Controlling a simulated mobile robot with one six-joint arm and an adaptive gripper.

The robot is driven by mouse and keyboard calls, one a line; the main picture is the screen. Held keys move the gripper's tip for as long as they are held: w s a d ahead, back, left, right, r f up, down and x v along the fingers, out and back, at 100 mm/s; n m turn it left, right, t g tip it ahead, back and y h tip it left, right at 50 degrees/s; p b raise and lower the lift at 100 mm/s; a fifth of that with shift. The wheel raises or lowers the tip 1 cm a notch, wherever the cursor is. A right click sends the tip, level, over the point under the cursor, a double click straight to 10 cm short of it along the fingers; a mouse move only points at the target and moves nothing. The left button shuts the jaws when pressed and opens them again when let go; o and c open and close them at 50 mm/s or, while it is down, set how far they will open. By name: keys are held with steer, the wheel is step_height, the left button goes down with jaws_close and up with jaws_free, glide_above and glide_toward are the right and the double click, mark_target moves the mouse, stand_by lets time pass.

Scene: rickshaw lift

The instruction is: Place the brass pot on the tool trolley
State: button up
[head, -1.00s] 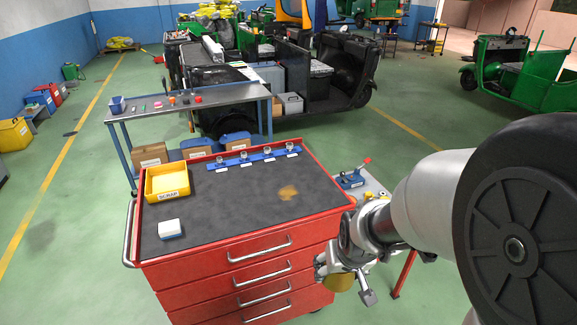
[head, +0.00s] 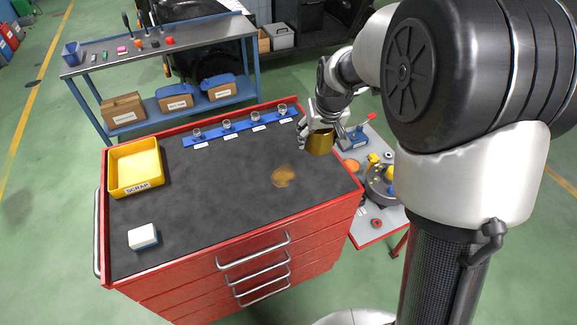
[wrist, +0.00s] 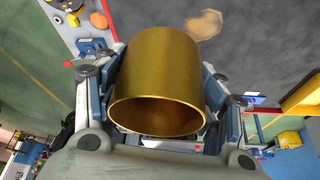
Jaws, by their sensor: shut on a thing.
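The brass pot (head: 320,142) is a plain gold-coloured cylinder. My gripper (head: 318,122) is shut on it and holds it over the right part of the tool trolley, near the right edge. In the wrist view the pot (wrist: 157,75) sits between the two fingers, its round opening facing the camera. Whether the pot touches the trolley top is hard to tell; it looks raised above it. The red tool trolley (head: 215,215) has a dark mat on top with a tan stain (head: 283,176) in front of the pot, also in the wrist view (wrist: 204,25).
On the trolley stand a yellow scrap bin (head: 135,167), a white-and-blue block (head: 143,237) and a blue rail (head: 240,127) with several small cups. A side table (head: 362,235) with parts is at right. A workbench (head: 165,45) stands behind. The mat's middle is clear.

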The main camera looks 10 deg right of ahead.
mark_target(310, 174)
steer(key=w+r, duration=0.1)
steer(key=w, duration=0.1)
steer(key=shift+w+r, duration=0.3)
steer(key=shift+r, duration=0.05)
steer(key=shift+w, duration=0.25)
step_height(310, 174, down, 20)
steer(key=b, duration=0.4)
steer(key=shift+w+r+b, duration=0.15)
steer(key=shift+b, duration=0.25)
steer(key=shift+f, duration=0.25)
steer(key=o, duration=1.2)
steer(key=shift+r, duration=0.1)
